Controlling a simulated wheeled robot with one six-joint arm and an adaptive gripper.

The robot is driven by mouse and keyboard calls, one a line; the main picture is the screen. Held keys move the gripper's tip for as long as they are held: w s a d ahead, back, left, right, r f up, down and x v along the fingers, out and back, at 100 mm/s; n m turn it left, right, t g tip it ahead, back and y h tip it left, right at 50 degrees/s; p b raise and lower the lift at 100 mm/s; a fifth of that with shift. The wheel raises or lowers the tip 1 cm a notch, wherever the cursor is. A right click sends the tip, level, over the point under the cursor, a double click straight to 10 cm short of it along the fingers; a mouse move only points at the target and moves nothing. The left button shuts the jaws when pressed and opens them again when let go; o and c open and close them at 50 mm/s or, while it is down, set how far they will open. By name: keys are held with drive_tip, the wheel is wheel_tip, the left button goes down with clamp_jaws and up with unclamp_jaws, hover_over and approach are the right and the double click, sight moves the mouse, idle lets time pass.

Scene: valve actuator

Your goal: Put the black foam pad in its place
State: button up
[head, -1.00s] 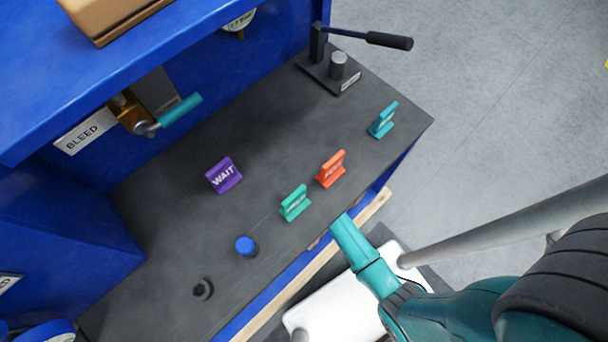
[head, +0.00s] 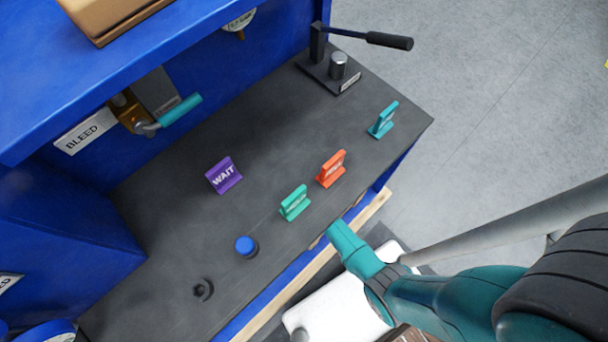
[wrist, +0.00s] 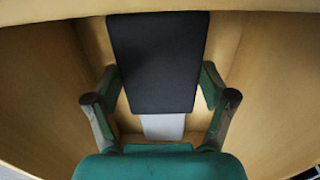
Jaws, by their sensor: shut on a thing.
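The black foam pad (wrist: 157,62) shows in the wrist view as a flat dark slab between my gripper's fingers. My gripper (wrist: 160,82) is shut on it, with a green finger at each side edge. Light wood walls (wrist: 268,75) surround the pad and fingers on several sides. A pale grey patch (wrist: 163,126) shows just below the pad; I cannot tell what it is. In the head view the pad and the gripper's fingers do not show; only my teal arm shows at the lower right.
The dark bench top (head: 160,235) holds a purple WAIT sign (head: 223,175), a green sign (head: 294,202), an orange sign (head: 331,168), a teal sign (head: 383,120) and a blue button (head: 246,246). A black-handled lever (head: 388,40) stands at its far end. Open floor lies to the right.

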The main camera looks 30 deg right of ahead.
drive_tip(key=shift+f, duration=0.6)
drive_tip(key=o, duration=0.9)
wheel_tip(320, 180, up, 13)
idle(0.3)
drive_tip(key=shift+r, duration=0.1)
